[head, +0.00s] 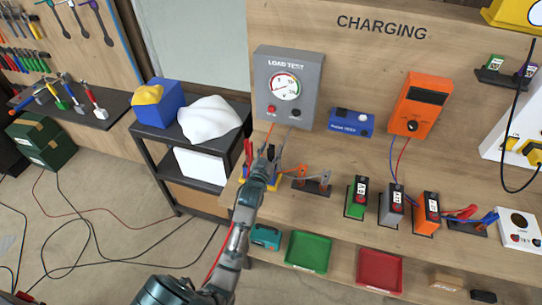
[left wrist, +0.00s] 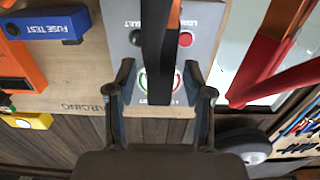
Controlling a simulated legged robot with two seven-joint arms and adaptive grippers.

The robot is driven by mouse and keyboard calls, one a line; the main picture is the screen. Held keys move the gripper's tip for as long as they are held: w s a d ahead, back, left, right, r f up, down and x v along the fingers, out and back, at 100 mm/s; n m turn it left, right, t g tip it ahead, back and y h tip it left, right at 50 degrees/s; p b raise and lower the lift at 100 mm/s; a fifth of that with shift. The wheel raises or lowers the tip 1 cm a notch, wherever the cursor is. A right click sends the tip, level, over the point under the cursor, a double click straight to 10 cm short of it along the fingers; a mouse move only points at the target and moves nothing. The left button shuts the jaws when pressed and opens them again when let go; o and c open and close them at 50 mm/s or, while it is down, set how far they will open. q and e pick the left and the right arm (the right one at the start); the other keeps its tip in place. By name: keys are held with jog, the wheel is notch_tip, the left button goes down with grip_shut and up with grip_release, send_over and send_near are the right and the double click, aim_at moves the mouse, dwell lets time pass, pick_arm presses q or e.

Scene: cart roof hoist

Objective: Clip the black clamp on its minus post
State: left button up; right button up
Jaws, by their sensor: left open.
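My left gripper (head: 271,160) is over the left end of the bench, below the grey load test box (head: 310,85). In the left wrist view its two fingers (left wrist: 160,88) are open. A long black handle-like piece (left wrist: 156,70) with an orange strip stands between them, probably part of the black clamp; I cannot tell whether a finger touches it. Red handles (left wrist: 270,65) are beside it, and red handles also show left of the gripper in the head view (head: 248,152). The box has a red knob (head: 271,109) and a black knob (head: 296,113). I cannot make out a minus post.
A stand with orange and grey clamps (head: 312,186) is just right of my gripper. Green (head: 357,192), grey (head: 391,208) and orange (head: 426,215) batteries stand farther right. Red and blue clamps (head: 470,214) lie beyond. A black cart (head: 200,178) is at left.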

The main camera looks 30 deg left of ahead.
pick_arm(q)
grip_shut()
jog(key=shift+r, duration=0.15)
